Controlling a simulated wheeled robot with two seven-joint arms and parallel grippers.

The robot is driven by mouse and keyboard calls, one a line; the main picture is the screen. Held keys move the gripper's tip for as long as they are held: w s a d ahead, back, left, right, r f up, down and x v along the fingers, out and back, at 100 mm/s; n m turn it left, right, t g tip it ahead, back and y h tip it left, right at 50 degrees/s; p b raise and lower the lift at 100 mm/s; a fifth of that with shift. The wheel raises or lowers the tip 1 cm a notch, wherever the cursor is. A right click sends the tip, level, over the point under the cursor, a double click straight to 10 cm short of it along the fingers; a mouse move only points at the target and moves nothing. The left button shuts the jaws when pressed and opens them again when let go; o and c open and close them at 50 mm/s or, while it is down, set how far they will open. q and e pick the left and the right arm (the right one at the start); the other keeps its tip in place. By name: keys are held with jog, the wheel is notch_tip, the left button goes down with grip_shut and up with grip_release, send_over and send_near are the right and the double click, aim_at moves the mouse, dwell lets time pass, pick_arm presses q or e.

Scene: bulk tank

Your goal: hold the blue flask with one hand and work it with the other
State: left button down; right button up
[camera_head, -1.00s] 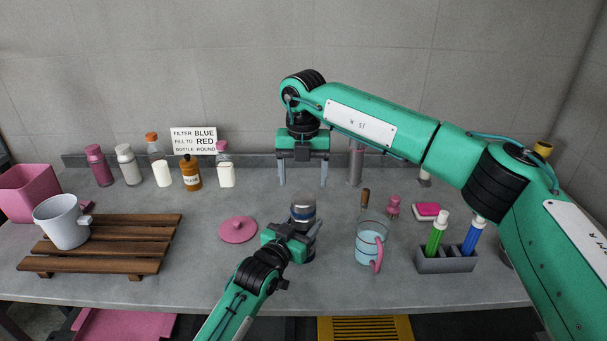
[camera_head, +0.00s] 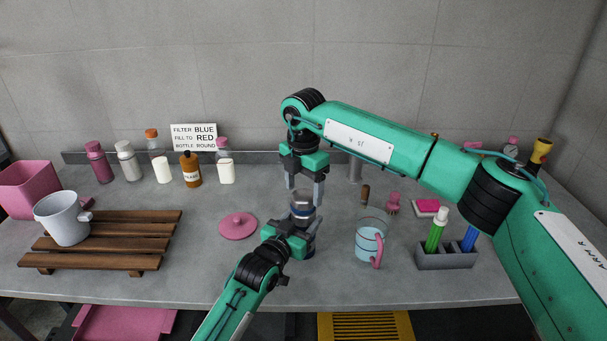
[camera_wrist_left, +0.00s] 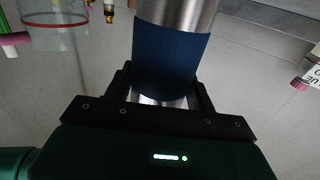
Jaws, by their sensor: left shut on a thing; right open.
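The blue flask (camera_head: 302,214) stands upright at the middle of the bench, with a silver top and a dark base. My left gripper (camera_head: 302,240) is shut on the flask's lower body from the front left. The left wrist view shows the flask's blue band and metal upper part (camera_wrist_left: 170,55) between the fingers, with its top cut off by the frame. My right gripper (camera_head: 304,192) points down over the flask, open, with its fingertips on either side of the flask's top. I cannot tell whether they touch it.
A glass jug (camera_head: 369,243) with a pink handle stands right of the flask, and a pink lid (camera_head: 238,226) lies left. A tube rack (camera_head: 446,258) is further right. A wooden rack (camera_head: 110,243) carries a white pot (camera_head: 62,220). Several bottles line the back left.

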aim_at(303, 194)
jog(key=shift+f, duration=1.75)
